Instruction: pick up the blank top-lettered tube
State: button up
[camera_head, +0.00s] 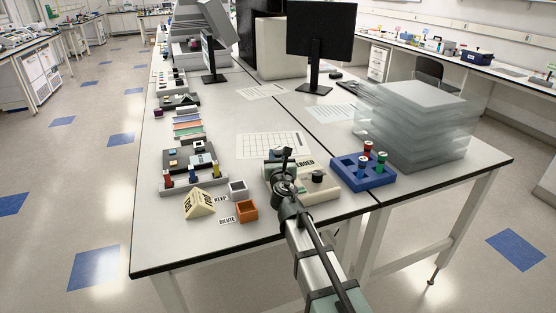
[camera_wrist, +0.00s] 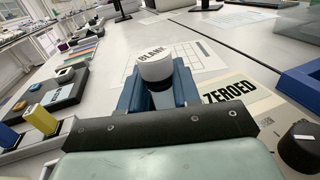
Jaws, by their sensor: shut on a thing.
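The blank tube (camera_wrist: 155,68) has a white cap with "BLANK" lettered on its top and a dark band beneath. It shows in the wrist view, upright between the blue fingers of my gripper (camera_wrist: 158,86). My gripper is shut on it; the fingers hide its lower part. In the head view my gripper (camera_head: 284,156) is over the cream instrument marked "ZEROED" (camera_head: 318,190) and largely hides the tube. I cannot tell whether the tube's bottom is clear of the instrument.
A blue rack (camera_head: 347,180) with red- and green-marked tubes stands right of the instrument. A gridded sheet (camera_head: 268,144) lies behind. Clear stacked boxes (camera_head: 420,125) stand at the right.

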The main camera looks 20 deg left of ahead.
grip_shut()
jog(key=shift+r, duration=0.1)
